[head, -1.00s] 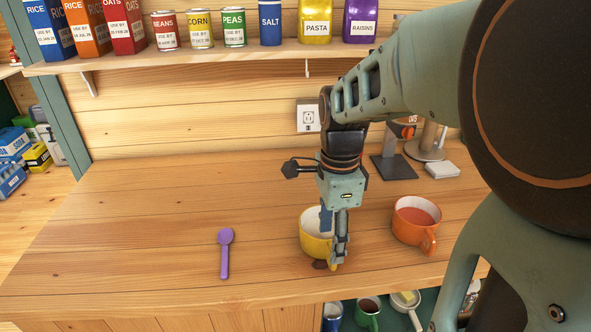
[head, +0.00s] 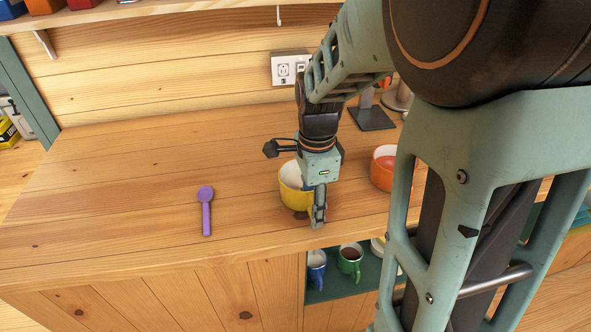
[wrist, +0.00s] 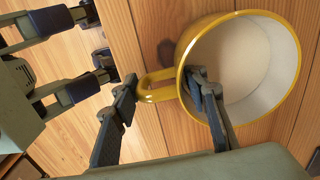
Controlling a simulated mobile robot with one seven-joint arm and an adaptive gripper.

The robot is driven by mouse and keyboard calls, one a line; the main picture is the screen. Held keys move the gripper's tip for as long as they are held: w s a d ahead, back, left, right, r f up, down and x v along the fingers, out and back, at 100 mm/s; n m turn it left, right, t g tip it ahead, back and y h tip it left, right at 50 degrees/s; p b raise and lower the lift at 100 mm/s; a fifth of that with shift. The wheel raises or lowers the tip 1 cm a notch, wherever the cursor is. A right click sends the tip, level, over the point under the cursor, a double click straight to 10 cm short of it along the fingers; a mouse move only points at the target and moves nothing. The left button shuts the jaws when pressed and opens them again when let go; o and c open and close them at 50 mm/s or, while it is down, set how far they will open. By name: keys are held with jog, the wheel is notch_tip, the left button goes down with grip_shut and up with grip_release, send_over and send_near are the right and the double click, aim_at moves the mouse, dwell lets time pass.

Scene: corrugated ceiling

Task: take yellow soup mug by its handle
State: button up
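The yellow mug (head: 292,197) stands upright on the wooden counter, left of an orange mug. In the wrist view the mug (wrist: 282,105) shows a pale, seemingly empty inside, and its handle (wrist: 158,96) points left. My gripper (head: 319,222) is at the front right of the mug and hides the handle in the head view. In the wrist view my gripper (wrist: 162,88) is open. One finger is left of the handle's outer end and the other overlaps the mug's rim and inside. The handle lies between them; I cannot tell whether either touches.
The orange mug (head: 382,171) stands close on the right, partly behind my arm. A purple spoon (head: 206,210) lies to the left. The counter (head: 120,190) is otherwise clear on the left. Blue (head: 316,266) and green (head: 350,262) mugs sit on a shelf below the front edge.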

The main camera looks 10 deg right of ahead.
jog(key=shift+s, duration=0.1)
grip_shut()
jog(key=shift+r, duration=0.1)
